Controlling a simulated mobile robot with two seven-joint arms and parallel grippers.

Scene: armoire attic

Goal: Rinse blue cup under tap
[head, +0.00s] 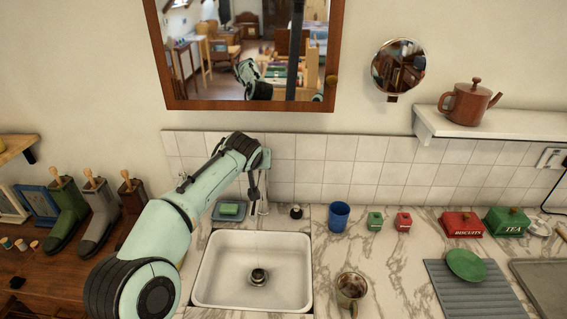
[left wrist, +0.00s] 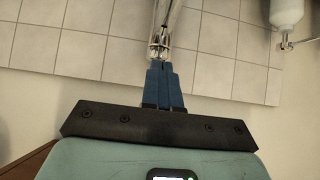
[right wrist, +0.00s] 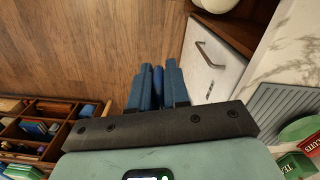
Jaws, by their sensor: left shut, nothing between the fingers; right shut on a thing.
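The blue cup (head: 339,216) stands upright on the marble counter, just right of the white sink (head: 207,270). My left arm reaches over the sink's left side in the head view. My left gripper (head: 256,187) is at the tap (head: 264,204) by the tiled wall. In the left wrist view my left gripper (left wrist: 164,68) is shut and empty, its fingertips at the metal tap (left wrist: 163,38); whether they touch is unclear. My right gripper (right wrist: 155,75) is outside the head view and shut on a dark blue thing (right wrist: 157,82), mostly hidden between the fingers, above wooden floor.
A green soap (head: 230,210) lies behind the sink. Green and red tins and a grey drying mat (head: 470,295) with a green dish lie farther right. A compartmented wooden box (right wrist: 40,125) is left of my right gripper.

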